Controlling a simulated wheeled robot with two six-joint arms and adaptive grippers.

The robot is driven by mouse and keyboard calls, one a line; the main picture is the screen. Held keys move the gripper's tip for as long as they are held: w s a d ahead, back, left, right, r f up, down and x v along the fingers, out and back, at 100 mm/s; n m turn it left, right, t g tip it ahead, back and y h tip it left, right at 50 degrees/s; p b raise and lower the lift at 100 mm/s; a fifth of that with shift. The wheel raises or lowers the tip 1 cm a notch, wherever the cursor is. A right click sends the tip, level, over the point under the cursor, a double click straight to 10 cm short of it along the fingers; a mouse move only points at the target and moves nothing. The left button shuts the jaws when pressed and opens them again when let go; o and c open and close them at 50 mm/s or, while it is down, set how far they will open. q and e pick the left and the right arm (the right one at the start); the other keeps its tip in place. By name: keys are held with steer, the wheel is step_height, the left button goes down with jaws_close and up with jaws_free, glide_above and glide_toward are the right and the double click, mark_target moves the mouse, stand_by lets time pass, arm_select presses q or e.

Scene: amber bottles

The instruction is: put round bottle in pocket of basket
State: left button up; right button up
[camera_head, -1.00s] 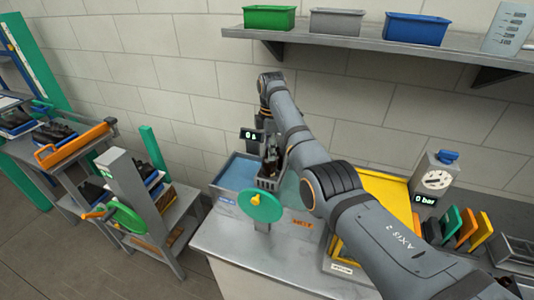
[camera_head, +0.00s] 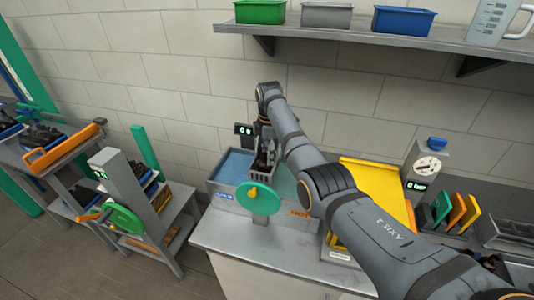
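My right gripper (camera_head: 264,147) hangs down at the end of my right arm, over a two-part tank (camera_head: 225,183) on the bench. A small grey basket (camera_head: 262,179) sits at the tank, directly below the gripper. Dark shapes that look like bottles (camera_head: 262,164) show at the top of the basket, close to the fingertips. The view is too small and dark to tell a round bottle, the pockets, or whether the fingers hold anything. My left gripper is out of view.
A green wheel (camera_head: 258,198) stands at the tank's front. A yellow panel (camera_head: 371,195) and a gauge unit (camera_head: 425,165) are to the right. A wall shelf (camera_head: 400,38) carries bins. A lower rack (camera_head: 150,215) stands left. The bench front (camera_head: 260,258) is clear.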

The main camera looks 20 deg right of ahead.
steer(key=shift+a, duration=0.1)
steer(key=shift+w+a, duration=0.15)
steer(key=shift+a, duration=0.15)
step_height(320, 180, up, 3)
steer(key=b, duration=0.2)
steer(key=shift+r+b, duration=0.2)
steer(key=shift+b, duration=0.1)
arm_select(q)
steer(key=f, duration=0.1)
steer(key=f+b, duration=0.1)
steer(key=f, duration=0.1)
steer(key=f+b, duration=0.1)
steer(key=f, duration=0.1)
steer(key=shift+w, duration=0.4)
arm_select(e)
step_height(320, 180, up, 9)
steer(key=shift+f, duration=0.1)
